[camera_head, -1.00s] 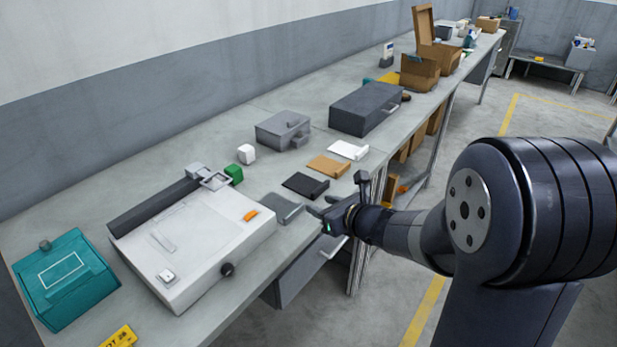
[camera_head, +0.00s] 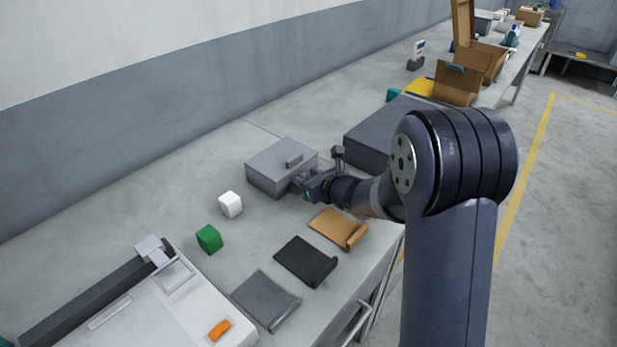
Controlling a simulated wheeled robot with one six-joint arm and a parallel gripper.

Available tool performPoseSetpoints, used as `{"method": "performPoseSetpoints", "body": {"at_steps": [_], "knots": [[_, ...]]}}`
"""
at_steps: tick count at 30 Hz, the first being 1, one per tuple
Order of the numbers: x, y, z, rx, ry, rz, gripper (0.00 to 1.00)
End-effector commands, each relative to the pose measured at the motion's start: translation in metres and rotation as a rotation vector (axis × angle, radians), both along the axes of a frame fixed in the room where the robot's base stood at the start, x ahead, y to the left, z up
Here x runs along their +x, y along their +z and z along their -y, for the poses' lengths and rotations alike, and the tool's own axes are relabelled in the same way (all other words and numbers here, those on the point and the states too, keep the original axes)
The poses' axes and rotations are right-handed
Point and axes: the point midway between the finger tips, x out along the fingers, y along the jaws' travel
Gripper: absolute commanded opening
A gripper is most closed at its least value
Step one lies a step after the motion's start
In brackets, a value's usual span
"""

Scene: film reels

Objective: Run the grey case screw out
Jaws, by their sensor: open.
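The grey case (camera_head: 270,170) is a closed box standing on the workbench, left of centre in the picture. The screw itself is not distinguishable, as the gripper covers that part of the case.
A white cube (camera_head: 231,204) and a green cube (camera_head: 209,239) stand left of my gripper. Tan (camera_head: 338,228), black (camera_head: 305,261) and grey (camera_head: 266,299) flat pieces lie along the front. A dark grey box (camera_head: 372,135) stands behind my arm. The bench (camera_head: 150,200) is clear at left.

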Motion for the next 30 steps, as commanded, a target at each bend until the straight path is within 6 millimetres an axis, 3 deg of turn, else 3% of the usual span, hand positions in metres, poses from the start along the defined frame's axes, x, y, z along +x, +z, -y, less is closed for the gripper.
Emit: {"method": "performPoseSetpoints", "body": {"at_steps": [3,18,30], "knots": [[0.0,0.0,0.0001,0.0,0.0,0.0,0.4],[-0.0001,0.0002,0.0004,0.0,0.0,0.0,0.0],[0.0014,0.003,0.0026,-0.001,0.056,0.0,0.0]]}}
